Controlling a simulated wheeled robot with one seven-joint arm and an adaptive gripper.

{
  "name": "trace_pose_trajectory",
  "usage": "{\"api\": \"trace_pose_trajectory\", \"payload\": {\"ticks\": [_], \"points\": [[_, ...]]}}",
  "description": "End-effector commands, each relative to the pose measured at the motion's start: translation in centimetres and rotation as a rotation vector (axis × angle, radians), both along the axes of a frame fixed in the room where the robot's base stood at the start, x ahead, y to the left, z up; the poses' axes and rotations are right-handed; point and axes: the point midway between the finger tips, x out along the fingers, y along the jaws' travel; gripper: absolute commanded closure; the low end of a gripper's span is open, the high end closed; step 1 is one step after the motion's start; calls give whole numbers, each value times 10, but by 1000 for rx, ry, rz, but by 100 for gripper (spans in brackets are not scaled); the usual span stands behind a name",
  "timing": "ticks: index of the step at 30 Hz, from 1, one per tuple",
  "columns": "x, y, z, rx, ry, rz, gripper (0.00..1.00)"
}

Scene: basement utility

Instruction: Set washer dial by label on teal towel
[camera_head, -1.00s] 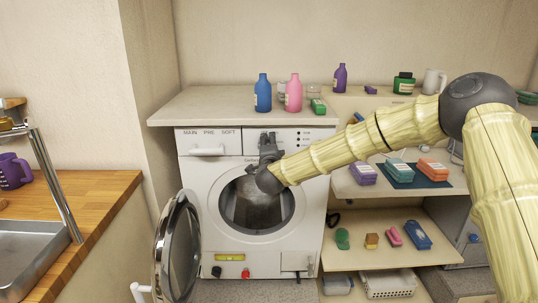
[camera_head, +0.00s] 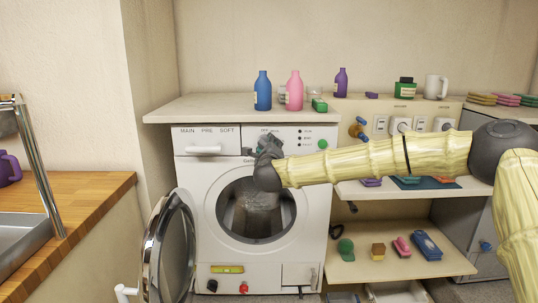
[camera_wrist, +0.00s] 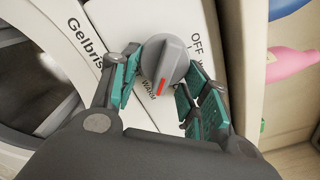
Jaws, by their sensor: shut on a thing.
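The washer (camera_head: 210,172) is white with its door open. Its dial (camera_wrist: 168,58) is grey, with a red mark pointing at the word WARM; OFF is printed on the panel to the right. My gripper (camera_wrist: 160,78) is shut on the dial, with teal-padded fingers on both sides of it. In the head view my gripper (camera_head: 264,148) is at the control panel and hides the dial. The teal towel (camera_head: 410,181) lies on the shelf behind my arm; only a sliver of it shows and its label is hidden.
The open door (camera_head: 170,250) stands out at the lower left. Blue (camera_head: 262,92) and pink (camera_head: 294,92) bottles stand on the counter above. Purple (camera_head: 371,182) and orange (camera_head: 443,180) towels flank the teal one. Outlets and knobs (camera_head: 400,124) are on the back wall.

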Motion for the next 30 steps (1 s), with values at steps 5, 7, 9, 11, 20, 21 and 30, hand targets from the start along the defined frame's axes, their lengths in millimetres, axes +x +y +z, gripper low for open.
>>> {"api": "trace_pose_trajectory", "payload": {"ticks": [5, 7, 9, 11, 20, 21, 30], "points": [[0, 0, -5, 67, 3, -1, 79], [0, 0, -4, 82, 3, -1, 79], [0, 1, -4, 93, 3, -1, 79], [0, 1, -4, 100, 3, -1, 79], [0, 1, -3, 105, 3, 0, 79], [0, 1, -3, 105, 3, 0, 79], [0, 1, -3, 105, 1, 0, 35]]}}
